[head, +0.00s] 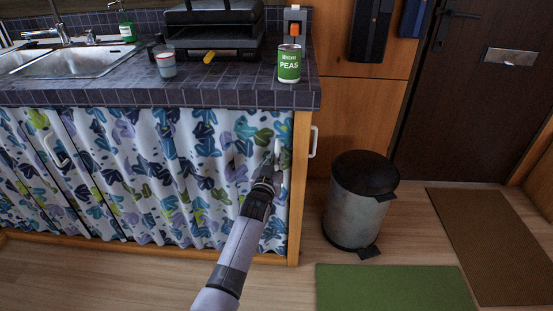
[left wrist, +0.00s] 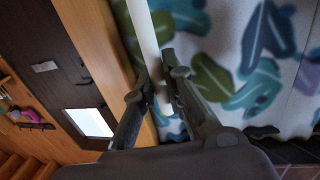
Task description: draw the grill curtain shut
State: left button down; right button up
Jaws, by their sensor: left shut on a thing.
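The grill curtain (head: 180,175), white with blue, green and purple leaves, hangs under the counter below the black grill (head: 212,35). It is spread across to near the right wooden post (head: 300,185). My left gripper (head: 268,170) is at the curtain's right edge. In the left wrist view, my left gripper (left wrist: 157,72) is shut on a white upright handle (left wrist: 146,35) at that edge. The leaf-patterned cloth (left wrist: 250,70) is on one side of the handle and the wooden post (left wrist: 95,40) on the other. My right gripper is not in view.
A pea can (head: 289,64) and a cup (head: 165,63) stand on the tiled counter (head: 230,95). Another white handle (head: 314,141) is right of the post. A pedal bin (head: 358,205) and a green mat (head: 395,288) are at the right. A second curtain handle (head: 55,151) shows at left.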

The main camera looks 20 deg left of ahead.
pick_arm(q)
jog(key=shift+d, duration=0.25)
jog(key=c, duration=1.7)
grip_release()
jog(key=shift+w+d, duration=0.1)
jog(key=shift+d, duration=0.05)
jog(key=shift+o, duration=0.2)
jog(key=s, duration=1.2)
jog(key=shift+d, duration=0.15)
